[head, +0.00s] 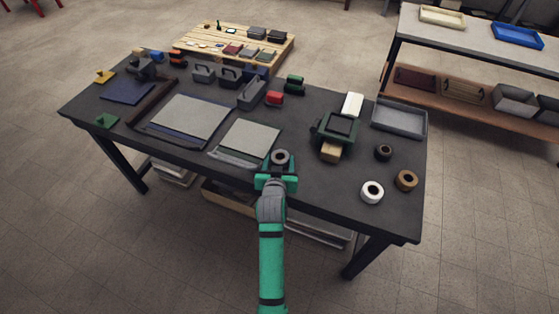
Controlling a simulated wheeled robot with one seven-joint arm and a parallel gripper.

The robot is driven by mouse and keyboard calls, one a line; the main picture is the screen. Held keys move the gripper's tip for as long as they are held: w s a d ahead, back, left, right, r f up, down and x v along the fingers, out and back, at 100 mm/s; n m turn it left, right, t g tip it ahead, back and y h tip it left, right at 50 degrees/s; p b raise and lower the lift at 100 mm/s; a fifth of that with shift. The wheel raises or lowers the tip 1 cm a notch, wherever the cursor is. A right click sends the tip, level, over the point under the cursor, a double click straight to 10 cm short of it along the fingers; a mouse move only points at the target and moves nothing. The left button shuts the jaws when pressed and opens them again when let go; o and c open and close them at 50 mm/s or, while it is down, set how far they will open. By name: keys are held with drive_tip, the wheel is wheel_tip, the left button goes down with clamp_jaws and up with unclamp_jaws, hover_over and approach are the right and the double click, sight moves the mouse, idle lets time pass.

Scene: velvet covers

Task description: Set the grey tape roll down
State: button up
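The grey tape roll (281,157) is a dark grey ring with a lighter hole, at the front middle of the dark workbench (330,190). My green gripper (279,163) reaches in from the front edge. Its fingers lie on either side of the roll and appear shut on it. I cannot tell whether the roll touches the bench top or hangs just above it. A white tape roll (372,192), a brown tape roll (405,181) and a black tape roll (384,152) lie at the right of the bench.
A grey sheet stack (251,141) lies just left of the gripper. A dark green device (337,127) with a wooden block (331,151) stands to the right. A grey tray (400,117) sits at the right rear. The bench top right of the gripper, near the front edge, is bare.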

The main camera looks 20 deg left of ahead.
drive_tip(key=shift+o, duration=1.2)
drive_tip(key=shift+r, duration=0.2)
drive_tip(key=v, duration=1.2)
drive_tip(key=s+d+f+m+h, duration=0.1)
drive_tip(key=s+d+f, duration=0.2)
drive_tip(key=s+d, duration=0.3)
drive_tip(key=s+d+f, duration=0.4)
drive_tip(key=s, duration=0.4)
drive_tip(key=s+d+r+m+t+h, duration=0.1)
drive_tip(key=s+d, duration=0.3)
drive_tip(key=s, duration=0.5)
drive_tip(key=s+d+r+m+t+h, duration=0.1)
drive_tip(key=s+d+r, duration=0.2)
drive_tip(key=s, duration=0.7)
drive_tip(key=shift+d+r+h, duration=0.3)
drive_tip(key=shift+d+r, duration=0.1)
drive_tip(key=shift+r, duration=0.35)
